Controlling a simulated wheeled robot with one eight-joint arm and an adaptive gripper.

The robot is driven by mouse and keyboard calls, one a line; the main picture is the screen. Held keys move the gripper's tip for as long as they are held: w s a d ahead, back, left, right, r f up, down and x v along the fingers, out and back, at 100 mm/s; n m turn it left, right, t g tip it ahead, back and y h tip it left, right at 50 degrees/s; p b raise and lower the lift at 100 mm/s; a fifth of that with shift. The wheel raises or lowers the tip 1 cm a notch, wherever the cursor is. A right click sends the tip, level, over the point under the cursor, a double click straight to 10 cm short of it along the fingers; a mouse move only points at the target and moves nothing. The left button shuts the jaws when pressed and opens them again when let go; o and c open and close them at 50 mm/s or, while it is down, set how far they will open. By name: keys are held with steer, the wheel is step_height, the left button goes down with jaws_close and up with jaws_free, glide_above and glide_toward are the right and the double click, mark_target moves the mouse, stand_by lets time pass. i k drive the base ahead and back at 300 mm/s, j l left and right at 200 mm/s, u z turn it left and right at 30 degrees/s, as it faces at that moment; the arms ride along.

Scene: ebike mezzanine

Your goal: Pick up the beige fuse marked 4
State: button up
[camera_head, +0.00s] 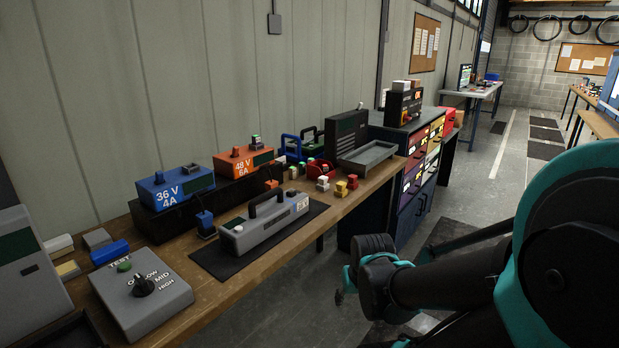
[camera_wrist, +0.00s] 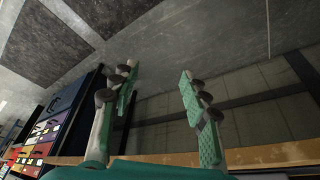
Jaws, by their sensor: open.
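In the head view my arm is at the lower right, off the bench's front edge and away from the blocks. No fuse shows in the wrist view.
The bench (camera_head: 220,296) holds a grey handled case (camera_head: 265,228) on a black mat, a blue charger (camera_head: 175,187), an orange charger (camera_head: 243,162), a dial box (camera_head: 142,290) and a grey tray (camera_head: 368,156). A drawer cabinet (camera_head: 408,165) stands beyond. The aisle floor is open.

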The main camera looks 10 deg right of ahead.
mark_target(292, 170)
steer(key=k, duration=0.25)
steer(key=i+l+u, duration=0.1)
steer(key=u, duration=0.35)
steer(key=l+u, duration=0.2)
steer(key=u, duration=0.3)
steer(key=l+u, duration=0.45)
steer(key=l, duration=0.6)
steer(key=l+u, duration=0.4)
steer(key=l, duration=1.15)
steer(key=k+l, duration=0.15)
steer(key=l, duration=0.3)
steer(key=l+u, duration=0.1)
steer(key=l, duration=0.35)
steer(key=k+l, duration=0.15)
steer(key=l, duration=0.3)
steer(key=k+l, duration=0.1)
steer(key=l, duration=0.35)
steer(key=l+u, duration=0.1)
steer(key=l, duration=0.35)
steer(key=k+l, duration=0.65)
steer(key=l, duration=0.15)
steer(key=k, duration=0.6)
steer(key=i+j, duration=0.25)
steer(key=i, duration=0.15)
steer(key=i+j, duration=0.2)
steer(key=i, duration=0.15)
steer(key=i+j, duration=0.25)
steer(key=i, duration=0.15)
